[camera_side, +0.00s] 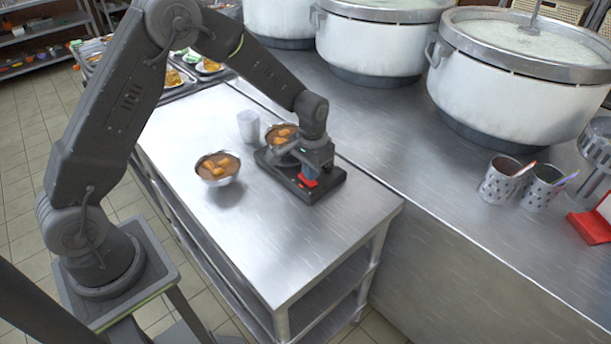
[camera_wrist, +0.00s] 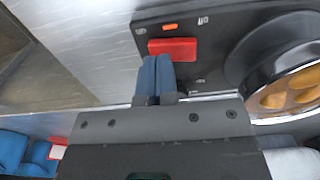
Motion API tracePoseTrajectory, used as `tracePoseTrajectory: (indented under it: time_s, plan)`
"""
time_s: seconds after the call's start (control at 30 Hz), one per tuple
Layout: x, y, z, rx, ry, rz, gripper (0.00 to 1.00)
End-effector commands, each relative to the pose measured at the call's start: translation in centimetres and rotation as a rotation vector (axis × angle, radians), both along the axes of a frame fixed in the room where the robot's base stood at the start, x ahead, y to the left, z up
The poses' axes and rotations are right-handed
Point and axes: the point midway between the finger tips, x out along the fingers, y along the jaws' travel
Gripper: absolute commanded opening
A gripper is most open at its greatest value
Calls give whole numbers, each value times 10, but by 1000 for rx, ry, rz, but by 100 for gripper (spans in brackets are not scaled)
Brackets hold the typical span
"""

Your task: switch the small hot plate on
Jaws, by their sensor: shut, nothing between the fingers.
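The small hot plate (camera_side: 327,188) is a flat black unit on the steel table. A bowl of brown food with golden pieces (camera_side: 281,131) stands on its round plate; in the wrist view the food (camera_wrist: 290,88) shows at right. A red switch (camera_wrist: 172,49) is on the hot plate's panel, with a small orange mark (camera_wrist: 170,27) beside it. My gripper (camera_wrist: 156,61) is shut and empty, its blue fingertips together at the switch's near edge. In the side view, my gripper (camera_side: 309,174) is low over the panel. I cannot tell whether the fingertips touch the switch.
A second bowl of food (camera_side: 217,168) and a pale cup (camera_side: 249,126) stand left of the hot plate. Large white stockpots (camera_side: 510,88) stand on the counter behind. Metal cups of utensils (camera_side: 503,182) are at right. The table's front part is clear.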

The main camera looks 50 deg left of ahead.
Motion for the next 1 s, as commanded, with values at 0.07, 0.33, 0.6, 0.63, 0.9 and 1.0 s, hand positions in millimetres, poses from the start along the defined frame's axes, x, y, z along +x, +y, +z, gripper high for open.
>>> tracePoseTrajectory:
  time_s: [0.07,0.33,0.6,0.63,0.9,1.0]
  plan:
    - [0,0,7,0,-2,0,0]
    - [0,-1,28,0,-2,-1,0]
    - [0,-1,48,-1,-2,-1,0]
    - [0,-1,51,-1,-2,-1,0]
    - [0,-1,66,-1,0,-1,0]
    - [0,-1,67,-1,1,-1,0]
